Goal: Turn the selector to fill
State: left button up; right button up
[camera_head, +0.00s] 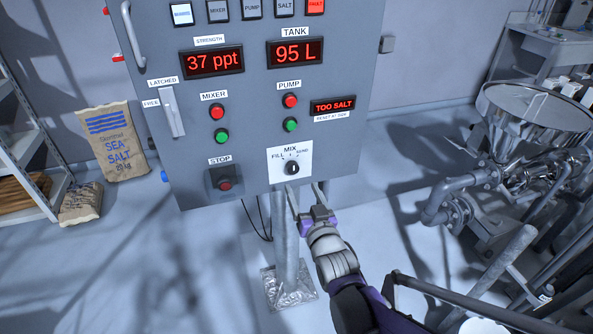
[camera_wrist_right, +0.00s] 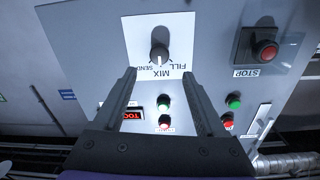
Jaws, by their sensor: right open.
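The selector (camera_head: 291,168) is a dark knob on a white plate low on the grey control panel, marked FILL at left, MIX at top and SEND at right. Its pointer appears to stand at MIX. It also shows upside down in the right wrist view (camera_wrist_right: 159,54). My right gripper (camera_head: 304,189) is open and empty, just below and slightly right of the selector. In the right wrist view its two fingers (camera_wrist_right: 157,74) point toward the knob, one on each side of its line, with the knob beyond the tips. My left gripper is not in view.
The red STOP button (camera_head: 225,184) is left of the selector; green and red pump buttons (camera_head: 290,124) are above it. Displays read 37 ppt, 95 L and TOO SALT (camera_head: 333,106). A steel hopper (camera_head: 535,110) with pipes stands right. A post (camera_head: 285,240) is below the panel.

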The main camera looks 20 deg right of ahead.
aim_at(294, 170)
jog(key=w, duration=0.8)
jog(key=shift+w, duration=0.25)
grip_shut()
